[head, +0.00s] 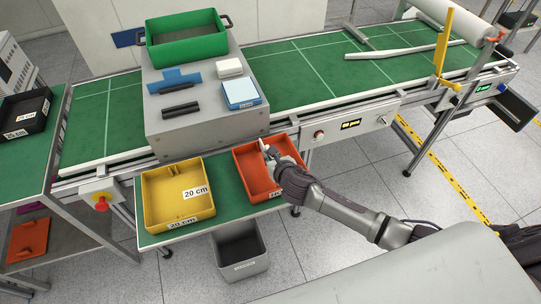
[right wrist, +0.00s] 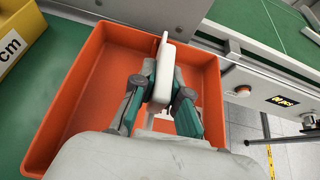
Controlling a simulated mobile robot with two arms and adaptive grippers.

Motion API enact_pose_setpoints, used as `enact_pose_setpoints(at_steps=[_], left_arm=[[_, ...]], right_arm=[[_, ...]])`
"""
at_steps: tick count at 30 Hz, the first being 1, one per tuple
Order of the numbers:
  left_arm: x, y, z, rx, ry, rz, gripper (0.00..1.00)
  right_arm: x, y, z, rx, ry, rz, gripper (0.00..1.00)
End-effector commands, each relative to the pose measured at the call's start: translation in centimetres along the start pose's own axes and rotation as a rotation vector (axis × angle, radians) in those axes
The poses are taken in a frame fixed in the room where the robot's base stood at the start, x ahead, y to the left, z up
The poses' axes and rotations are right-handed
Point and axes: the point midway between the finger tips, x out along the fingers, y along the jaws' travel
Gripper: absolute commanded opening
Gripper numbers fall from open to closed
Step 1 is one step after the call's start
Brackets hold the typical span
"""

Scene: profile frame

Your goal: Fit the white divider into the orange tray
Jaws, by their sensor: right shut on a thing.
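The orange tray (head: 250,175) sits on the green lower shelf, right of a yellow tray. My right gripper (head: 268,151) reaches in over it from the right and is shut on the white divider (head: 263,144). In the right wrist view, the divider (right wrist: 164,78) is pinched between the two fingers (right wrist: 164,88), seen nearly end-on over the inside of the orange tray (right wrist: 95,70). The divider's far end is near the tray's back wall; whether it touches wall or floor I cannot tell. The gripper hides its lower part. My left gripper is not in view.
The yellow tray (head: 160,192) stands close on the left. Behind is a grey block (head: 190,132) bearing a green crate (head: 185,52) and small parts. A dark bin (head: 240,252) stands below. Control boxes line the conveyor edge at right.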

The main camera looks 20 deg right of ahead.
Motion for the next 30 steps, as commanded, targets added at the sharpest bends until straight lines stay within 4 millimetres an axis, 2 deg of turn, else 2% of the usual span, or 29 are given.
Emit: enact_pose_setpoints(at_steps=[26, 27, 30], left_arm=[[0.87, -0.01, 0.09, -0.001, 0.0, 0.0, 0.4], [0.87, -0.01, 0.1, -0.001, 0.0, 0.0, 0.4], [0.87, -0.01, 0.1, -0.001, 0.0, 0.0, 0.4]], right_arm=[[0.6, 0.02, -1.03, 0.0, -0.001, 0.0, 0.0], [0.6, 0.02, -1.03, 0.0, -0.001, 0.0, 0.19], [0.6, 0.02, -1.03, 0.0, -0.001, 0.0, 0.35]])
